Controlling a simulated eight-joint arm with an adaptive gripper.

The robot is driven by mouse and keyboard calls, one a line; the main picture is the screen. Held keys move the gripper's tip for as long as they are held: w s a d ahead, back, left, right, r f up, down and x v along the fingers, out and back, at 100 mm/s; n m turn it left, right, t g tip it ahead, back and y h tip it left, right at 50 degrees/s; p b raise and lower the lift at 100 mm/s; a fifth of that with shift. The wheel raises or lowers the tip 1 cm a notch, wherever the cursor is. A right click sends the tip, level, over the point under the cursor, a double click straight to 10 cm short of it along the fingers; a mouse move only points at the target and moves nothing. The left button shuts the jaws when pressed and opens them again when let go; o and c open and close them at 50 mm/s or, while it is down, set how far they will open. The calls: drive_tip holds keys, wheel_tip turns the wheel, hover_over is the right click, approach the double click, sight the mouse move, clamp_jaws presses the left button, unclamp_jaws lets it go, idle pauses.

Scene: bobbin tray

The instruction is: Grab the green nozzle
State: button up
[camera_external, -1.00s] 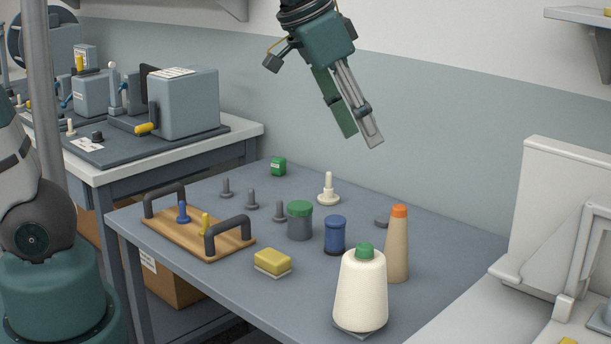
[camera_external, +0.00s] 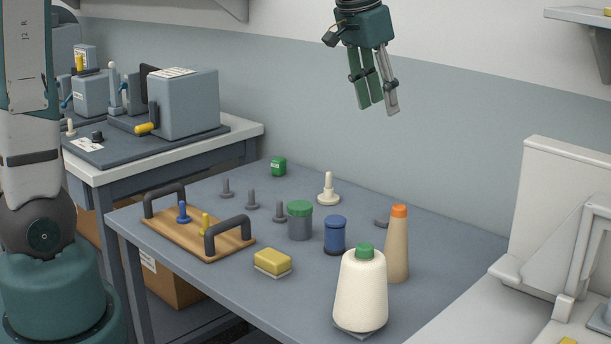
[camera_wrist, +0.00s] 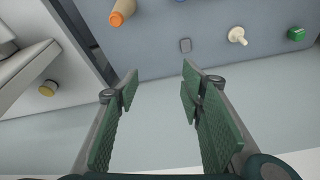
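No plainly nozzle-shaped green thing shows. A small green block with a pale label (camera_external: 279,166) stands at the table's back edge; it also shows at the upper right of the wrist view (camera_wrist: 296,34). A green cap (camera_external: 365,250) tops the white thread cone (camera_external: 361,291) at the front right. A grey jar (camera_external: 300,228) with a green lid (camera_external: 300,206) stands mid-table. My gripper (camera_external: 380,108) hangs high above the back of the table, well clear of everything. In the wrist view its fingers (camera_wrist: 160,82) are spread with nothing between them.
A tan cone with an orange tip (camera_external: 397,250), a blue spool (camera_external: 335,234), a cream peg (camera_external: 328,191) and grey pegs (camera_external: 252,200) stand around. A wooden tray (camera_external: 178,233) with dark handles and a yellow sponge (camera_external: 272,261) lie left and front. A white machine (camera_external: 560,210) borders the right.

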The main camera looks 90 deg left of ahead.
drive_tip(key=s+a+f+n+g, duration=0.1)
drive_tip(key=a+f, duration=0.1)
drive_tip(key=a, duration=0.6)
drive_tip(key=a+f+n, duration=0.1)
drive_tip(key=a+f, duration=0.2)
drive_tip(key=a, duration=0.5)
drive_tip(key=n+g+h, duration=0.2)
drive_tip(key=n, duration=0.2)
hover_over(280, 159)
drive_tip(key=f, duration=2)
drive_tip(key=shift+w+d+f, duration=0.15)
drive_tip(key=shift+w+f, duration=0.05)
drive_tip(key=shift+w, duration=0.1)
drive_tip(key=shift+s+f, duration=0.2)
drive_tip(key=shift+s, duration=0.05)
drive_tip(key=shift+f, duration=0.1)
drive_tip(key=shift+f, duration=1.2)
drive_tip(key=shift+f, duration=0.1)
